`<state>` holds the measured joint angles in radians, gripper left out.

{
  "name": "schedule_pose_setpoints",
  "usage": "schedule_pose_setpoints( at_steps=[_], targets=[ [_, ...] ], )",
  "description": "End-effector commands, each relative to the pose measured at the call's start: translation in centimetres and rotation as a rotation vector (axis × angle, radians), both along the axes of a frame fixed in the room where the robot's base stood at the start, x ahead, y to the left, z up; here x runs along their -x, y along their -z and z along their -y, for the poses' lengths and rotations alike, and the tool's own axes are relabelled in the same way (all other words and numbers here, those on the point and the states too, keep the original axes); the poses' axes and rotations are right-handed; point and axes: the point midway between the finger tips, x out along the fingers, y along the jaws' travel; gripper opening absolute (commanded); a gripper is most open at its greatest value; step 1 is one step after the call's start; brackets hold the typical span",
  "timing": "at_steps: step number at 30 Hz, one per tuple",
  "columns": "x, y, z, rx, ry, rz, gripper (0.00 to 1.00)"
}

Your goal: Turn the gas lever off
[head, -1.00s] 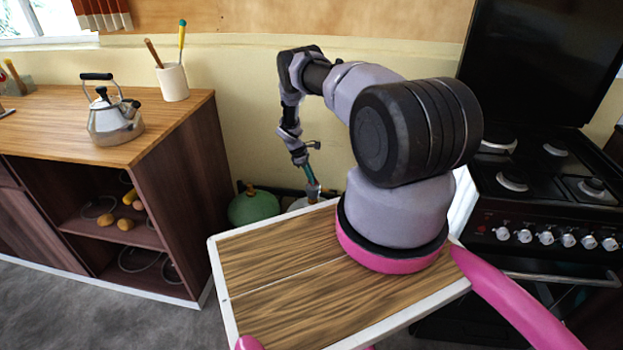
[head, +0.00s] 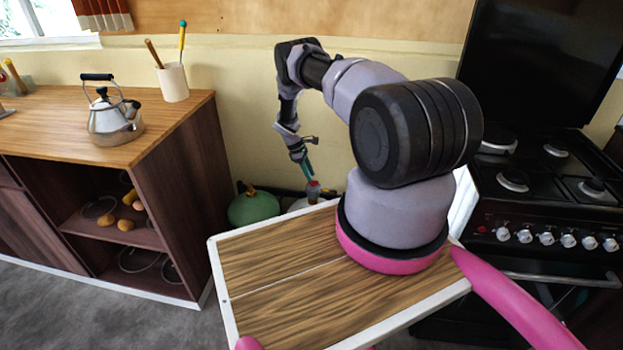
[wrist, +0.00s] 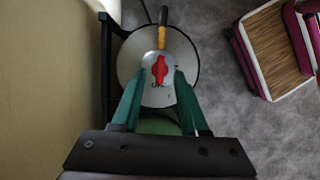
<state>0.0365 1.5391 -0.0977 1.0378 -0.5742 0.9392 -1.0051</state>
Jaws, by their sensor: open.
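The red gas lever (wrist: 160,69) sits on top of a white gas cylinder (wrist: 184,62), seen from above in the wrist view. My gripper (wrist: 159,75) is open, with one teal fingertip on each side of the lever. Whether either finger touches it I cannot tell. In the head view my gripper (head: 308,172) points down over the white cylinder (head: 300,204), just above a small red patch that looks like the lever (head: 313,185). My tray hides most of the cylinder there.
A green cylinder (head: 253,208) stands beside the white one, by the wall. A yellow-and-black part (wrist: 162,35) lies beyond the lever. A dark frame (wrist: 106,60) stands close on the left. The wooden cabinet (head: 190,190) is left, the stove (head: 545,215) right.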

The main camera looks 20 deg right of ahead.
Motion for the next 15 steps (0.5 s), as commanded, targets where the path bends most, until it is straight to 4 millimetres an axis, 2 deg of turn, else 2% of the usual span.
schedule_pose_setpoints(
  at_steps=[3, 9, 15],
  targets=[
    [-0.7, -2.5, -0.9, 0.000, -0.001, 0.002, 0.44],
    [-1.5, -5.9, -2.0, 0.000, 0.000, 0.001, 0.44],
    [-1.8, -7.5, -2.6, 0.000, 0.001, 0.000, 0.44]
  ],
)
